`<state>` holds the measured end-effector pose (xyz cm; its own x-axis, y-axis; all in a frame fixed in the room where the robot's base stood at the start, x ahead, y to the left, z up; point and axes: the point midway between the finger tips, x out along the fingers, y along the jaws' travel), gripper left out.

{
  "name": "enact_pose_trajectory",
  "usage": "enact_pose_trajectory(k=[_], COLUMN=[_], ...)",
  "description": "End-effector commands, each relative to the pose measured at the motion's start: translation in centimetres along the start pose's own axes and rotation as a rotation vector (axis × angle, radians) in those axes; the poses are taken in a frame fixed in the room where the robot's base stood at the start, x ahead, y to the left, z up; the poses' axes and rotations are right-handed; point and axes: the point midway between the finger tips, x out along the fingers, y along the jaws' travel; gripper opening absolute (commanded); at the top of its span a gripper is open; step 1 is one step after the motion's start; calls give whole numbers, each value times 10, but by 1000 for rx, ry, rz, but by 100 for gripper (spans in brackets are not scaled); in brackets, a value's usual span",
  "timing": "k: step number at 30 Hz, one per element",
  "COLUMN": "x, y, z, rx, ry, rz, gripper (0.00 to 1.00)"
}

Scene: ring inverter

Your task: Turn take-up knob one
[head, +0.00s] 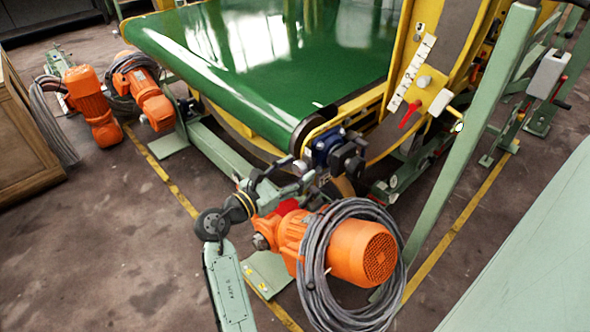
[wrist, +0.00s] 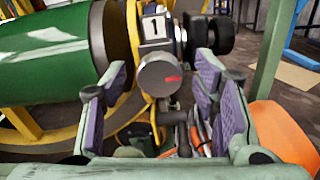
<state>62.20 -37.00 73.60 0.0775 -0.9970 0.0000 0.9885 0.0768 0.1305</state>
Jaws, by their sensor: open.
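Take-up knob one is a round grey knob (wrist: 158,76) with a red mark at its right side, below a white label with a "1" (wrist: 153,27). In the wrist view it lies between the two purple-padded fingers of my open, empty gripper (wrist: 162,82), near their tips. Gaps show on both sides of it. I cannot tell whether the tips reach past its face. In the head view my gripper (head: 283,178) is at the conveyor's front corner, close to a blue and black unit (head: 328,146); the knob's face cannot be made out there.
The green belt (head: 265,45) runs behind in a yellow frame (head: 402,80). An orange motor (head: 362,250) wound with grey cable (head: 318,262) stands close to my gripper. A slanted green post (head: 462,140) rises at right. Open floor (head: 90,240) lies at left.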

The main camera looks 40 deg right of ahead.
Motion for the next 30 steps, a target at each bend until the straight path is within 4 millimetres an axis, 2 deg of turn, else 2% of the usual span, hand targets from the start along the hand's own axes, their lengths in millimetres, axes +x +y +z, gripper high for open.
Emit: enact_pose_trajectory(k=[8, 30], x=[2, 1], y=[0, 0], z=[0, 0], rx=[1, 1], ry=[1, 0], rz=[1, 1], gripper=[55, 7])
